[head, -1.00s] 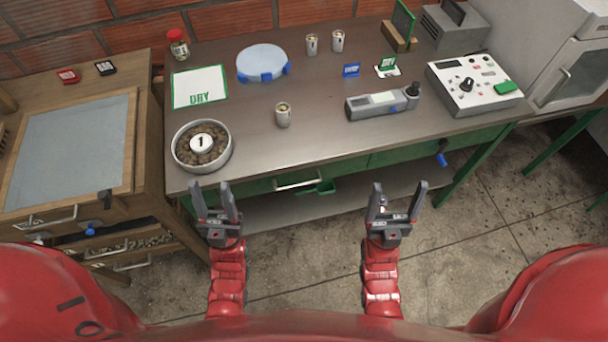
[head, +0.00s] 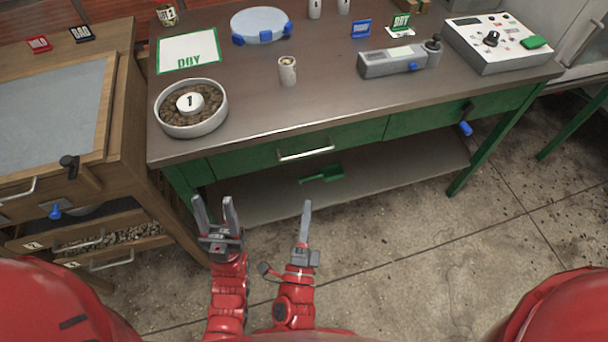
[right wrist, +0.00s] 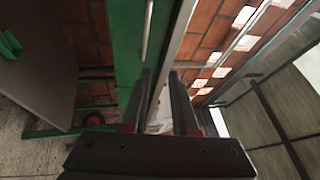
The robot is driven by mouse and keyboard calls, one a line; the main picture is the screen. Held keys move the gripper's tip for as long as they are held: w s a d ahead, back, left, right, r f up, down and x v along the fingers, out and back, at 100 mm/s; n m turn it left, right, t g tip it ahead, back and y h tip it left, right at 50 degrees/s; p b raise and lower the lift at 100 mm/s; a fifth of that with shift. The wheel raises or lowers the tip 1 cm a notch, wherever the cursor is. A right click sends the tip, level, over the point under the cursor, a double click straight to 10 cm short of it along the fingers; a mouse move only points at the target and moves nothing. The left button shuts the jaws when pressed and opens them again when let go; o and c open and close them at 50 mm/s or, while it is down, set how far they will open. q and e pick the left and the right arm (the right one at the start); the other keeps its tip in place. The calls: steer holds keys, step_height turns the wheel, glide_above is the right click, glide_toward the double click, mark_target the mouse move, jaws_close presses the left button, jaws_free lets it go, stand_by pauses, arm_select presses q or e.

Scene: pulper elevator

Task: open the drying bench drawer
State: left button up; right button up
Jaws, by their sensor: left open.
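The green metal bench with a brown top has a green drawer front (head: 260,155) with a horizontal silver handle (head: 306,153); it looks closed. The handle also shows in the right wrist view as an upright bar (right wrist: 147,30), ahead of the fingertips. My right gripper (head: 305,205) is below and in front of the handle, turned edge-on, not touching it. In the right wrist view its two fingers (right wrist: 162,75) stand apart with nothing between them. My left gripper (head: 214,200) is open and empty, left of and below the handle.
A wooden cabinet (head: 125,150) with a grey panel and handled drawers stands close at left. A bowl of beans (head: 215,118), a cup (head: 287,71) and devices stand on the bench. A green scoop (head: 322,175) lies on the lower shelf. The floor in front is clear.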

step_height(320, 180, down, 2)
steer(key=a, duration=0.2)
glide_toward(307, 153)
steer(key=shift+g+y, duration=0.4)
steer(key=x, duration=1)
steer(key=shift+d, duration=0.2)
steer(key=shift+s, duration=0.1)
jaws_close()
stand_by(0.3)
